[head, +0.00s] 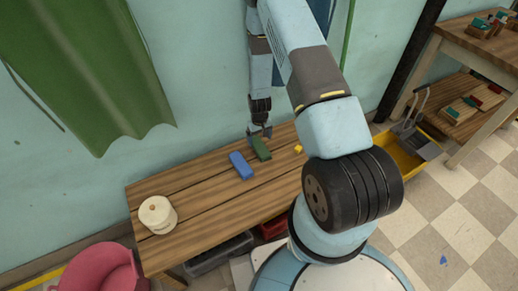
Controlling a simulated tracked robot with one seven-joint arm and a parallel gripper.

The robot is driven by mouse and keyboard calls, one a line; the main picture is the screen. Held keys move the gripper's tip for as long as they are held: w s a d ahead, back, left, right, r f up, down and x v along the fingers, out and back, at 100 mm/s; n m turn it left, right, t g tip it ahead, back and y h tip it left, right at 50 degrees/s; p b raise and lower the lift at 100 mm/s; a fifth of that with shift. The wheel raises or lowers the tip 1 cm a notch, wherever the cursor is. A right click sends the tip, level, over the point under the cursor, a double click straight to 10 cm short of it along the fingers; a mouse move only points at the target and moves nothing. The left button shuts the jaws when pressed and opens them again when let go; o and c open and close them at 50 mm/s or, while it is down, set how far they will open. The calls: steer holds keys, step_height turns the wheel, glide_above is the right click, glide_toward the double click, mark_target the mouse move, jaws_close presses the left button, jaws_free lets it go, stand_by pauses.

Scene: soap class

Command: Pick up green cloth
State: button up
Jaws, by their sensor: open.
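The green cloth (261,149) shows as a small dark green oblong, lying on the wooden table (200,186) close to the wall. My gripper (260,134) points down at the far edge of the table, just behind and above the green cloth. It is open, with nothing visible between its fingers. I cannot tell from this view whether the fingertips touch the cloth.
A blue oblong (241,165) lies just left of the cloth, and a small yellow object (298,149) to its right. A cream round container (157,214) stands at the table's left end. A green curtain (95,75) hangs on the wall.

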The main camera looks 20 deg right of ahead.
mark_target(260, 146)
steer(key=shift+w+d+f, duration=0.15)
steer(key=shift+f, duration=1.5)
steer(key=shift+w+d+f, duration=0.1)
steer(key=shift+f, duration=1.5)
steer(key=c, duration=1.2)
steer(key=shift+r, duration=0.1)
steer(key=r, duration=0.3)
steer(key=shift+s+r, duration=0.25)
steer(key=shift+r, duration=0.1)
steer(key=s+r, duration=0.4)
steer(key=r, duration=0.1)
steer(key=shift+d, duration=0.2)
steer(key=s+r, duration=0.1)
steer(key=s, duration=0.2)
steer(key=s+r, duration=0.1)
steer(key=s, duration=0.2)
steer(key=s+d+r, duration=0.1)
steer(key=s+r, duration=0.1)
steer(key=s, duration=0.1)
steer(key=shift+s+r, duration=0.1)
steer(key=shift+s, duration=0.1)
